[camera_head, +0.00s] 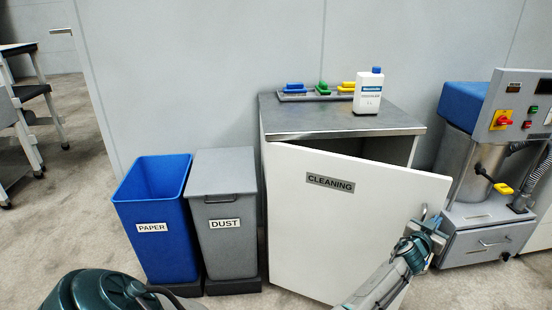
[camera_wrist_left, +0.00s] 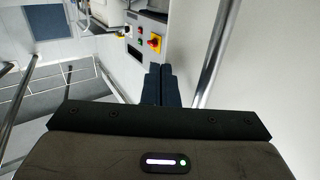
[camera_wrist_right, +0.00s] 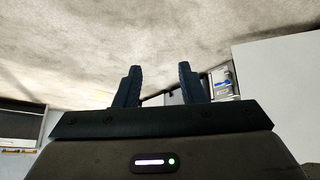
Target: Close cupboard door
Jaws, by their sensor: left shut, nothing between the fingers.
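The cupboard (camera_head: 345,210) has a white door labelled CLEANING, which stands ajar. A dark gap shows along the door's top right. The door handle (camera_head: 424,212) is near its right edge. My left gripper (camera_head: 432,236) is shut and empty at the door's right edge, just below the handle. In the left wrist view, its closed fingers (camera_wrist_left: 157,85) are beside a metal bar (camera_wrist_left: 212,55), with the white door surface (camera_wrist_left: 265,70) to the right. I cannot tell whether they touch the door. My right gripper (camera_wrist_right: 159,86) is open and empty, seen only in the right wrist view.
A blue PAPER bin (camera_head: 150,215) and a grey DUST bin (camera_head: 224,215) stand left of the cupboard. A machine (camera_head: 485,215) stands close on the right.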

